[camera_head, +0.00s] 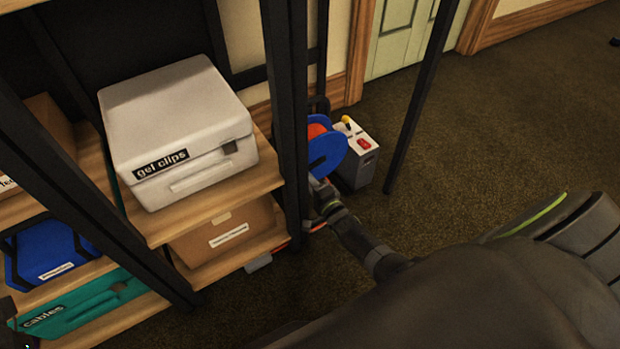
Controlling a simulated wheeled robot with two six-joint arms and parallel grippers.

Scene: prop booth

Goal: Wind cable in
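A cable reel with blue side discs (328,154) and orange cable wound between them stands on the floor, just behind the black shelf post, which hides part of it. A small grey box (355,155) with a red switch and a yellow-topped knob is right beside the reel. My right arm reaches in from the lower right, and its gripper (318,190) is at the lower front of the reel, partly behind the post. Its fingers are too small and hidden to tell open from shut, or whether they touch the reel. My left gripper is not in view.
A black-framed shelf unit with wooden boards (215,212) fills the left. It holds a white "gel clips" case (175,125), a cardboard box (225,232), a blue case (48,250) and a teal "cables" case (75,305). A slanted black pole (420,100) stands right of the reel. Carpet (490,130) is clear at right.

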